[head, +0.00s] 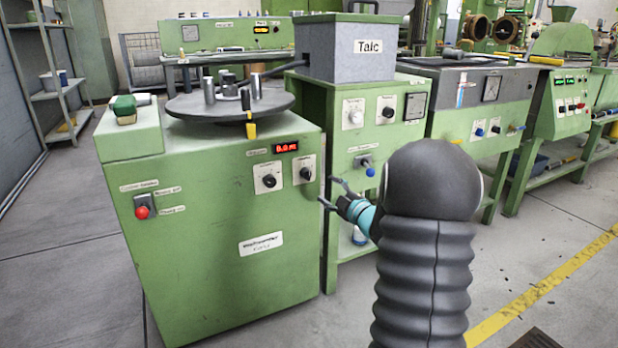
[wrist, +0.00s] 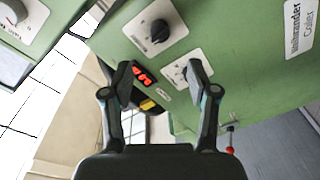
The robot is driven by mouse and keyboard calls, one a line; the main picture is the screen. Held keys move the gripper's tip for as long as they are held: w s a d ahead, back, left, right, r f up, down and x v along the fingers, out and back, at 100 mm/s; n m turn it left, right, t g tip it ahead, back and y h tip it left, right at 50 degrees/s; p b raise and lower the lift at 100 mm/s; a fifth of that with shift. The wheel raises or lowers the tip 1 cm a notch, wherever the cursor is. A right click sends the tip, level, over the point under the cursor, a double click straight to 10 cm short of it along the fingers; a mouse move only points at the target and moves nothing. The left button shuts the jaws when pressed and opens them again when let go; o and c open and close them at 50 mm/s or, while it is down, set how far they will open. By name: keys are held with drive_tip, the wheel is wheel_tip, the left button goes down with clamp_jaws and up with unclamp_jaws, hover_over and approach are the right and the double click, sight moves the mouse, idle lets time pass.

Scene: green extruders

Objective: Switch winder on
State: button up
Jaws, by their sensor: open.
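The winder (head: 225,215) is a green cabinet with a dark round turntable (head: 230,101) on top. Its front carries a lit red display (head: 285,147), two black rotary knobs on white plates, the left one (head: 269,181) and the right one (head: 306,173), and a red-headed switch (head: 142,212) at the far left. My gripper (head: 331,193) is open and empty, just right of the right knob. In the wrist view my gripper (wrist: 160,72) faces the panel. One knob (wrist: 158,31) shows clearly, the other (wrist: 188,72) is partly behind a finger, and the display (wrist: 142,77) lies between the fingers.
The talc machine (head: 340,50) stands close to the winder's right, with its own knobs and a blue-tipped lever (head: 370,171). More green machines line the right. A shelf (head: 50,85) stands at the left. Floor (head: 75,240) is clear left of the winder.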

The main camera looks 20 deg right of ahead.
sight(310, 177)
drive_tip(key=w, duration=0.3)
drive_tip(key=w+a, duration=0.1)
drive_tip(key=w, duration=0.7)
drive_tip(key=shift+w+a+p, duration=0.1)
drive_tip(key=shift+a+p, duration=0.05)
drive_tip(key=shift+p, duration=0.15)
clamp_jaws()
